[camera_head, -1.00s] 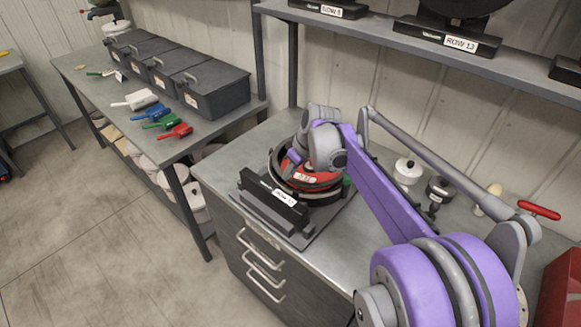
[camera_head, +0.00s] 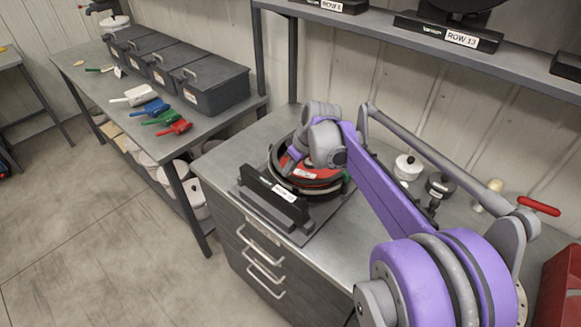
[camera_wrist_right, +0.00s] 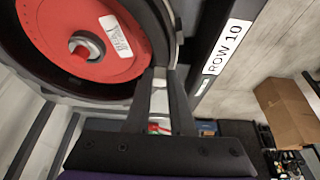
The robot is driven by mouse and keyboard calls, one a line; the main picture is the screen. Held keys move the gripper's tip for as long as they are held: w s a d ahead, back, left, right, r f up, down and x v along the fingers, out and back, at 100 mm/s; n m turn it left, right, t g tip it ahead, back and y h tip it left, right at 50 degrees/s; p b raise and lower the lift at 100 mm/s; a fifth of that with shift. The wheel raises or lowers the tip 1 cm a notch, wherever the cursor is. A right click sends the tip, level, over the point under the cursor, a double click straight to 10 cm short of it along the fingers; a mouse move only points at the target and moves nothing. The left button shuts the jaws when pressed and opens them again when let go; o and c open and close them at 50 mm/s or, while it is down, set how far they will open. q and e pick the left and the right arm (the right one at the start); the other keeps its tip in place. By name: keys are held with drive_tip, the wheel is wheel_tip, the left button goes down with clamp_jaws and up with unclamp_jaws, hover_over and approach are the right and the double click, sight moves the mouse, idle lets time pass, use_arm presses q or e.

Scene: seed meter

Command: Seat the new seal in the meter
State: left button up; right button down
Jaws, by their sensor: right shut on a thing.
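The seed meter is a round black housing with a red disc (camera_head: 318,174), lying on a stand on the metal bench. The red disc (camera_wrist_right: 75,38) with its grey hub fills the upper left of the right wrist view. My right gripper (camera_wrist_right: 160,78) is at the housing's edge, shut on a pale strip (camera_wrist_right: 158,98), which looks like part of the seal. A pale ring shows around the meter's near rim in the head view; I cannot tell whether it is seated. My right wrist hides part of the meter. My left gripper is not in view.
A black bar labelled ROW 10 (camera_wrist_right: 220,48) stands close beside the meter. White and black containers (camera_head: 408,168) are right of my arm. Coloured scoops (camera_head: 174,128) and black bins (camera_head: 212,85) are on the left table. A shelf (camera_head: 380,38) overhangs the bench's back.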

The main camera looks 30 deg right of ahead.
sight(290, 176)
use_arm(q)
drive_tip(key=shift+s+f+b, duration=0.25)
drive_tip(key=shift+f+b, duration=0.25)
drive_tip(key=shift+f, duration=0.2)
use_arm(e)
drive_tip(key=shift+f, duration=1.2)
idle(0.6)
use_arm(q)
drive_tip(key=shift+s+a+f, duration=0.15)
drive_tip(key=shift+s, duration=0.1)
use_arm(e)
drive_tip(key=shift+s+a+f, duration=0.1)
drive_tip(key=shift+s+f, duration=0.1)
drive_tip(key=shift+f, duration=0.15)
idle(0.7)
drive_tip(key=c, duration=1.2)
unclamp_jaws()
drive_tip(key=o, duration=0.5)
drive_tip(key=shift+d+f, duration=0.1)
drive_tip(key=shift+d, duration=0.15)
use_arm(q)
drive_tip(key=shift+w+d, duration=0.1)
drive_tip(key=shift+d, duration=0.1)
use_arm(e)
drive_tip(key=shift+a, duration=0.2)
drive_tip(key=shift+c, duration=0.3)
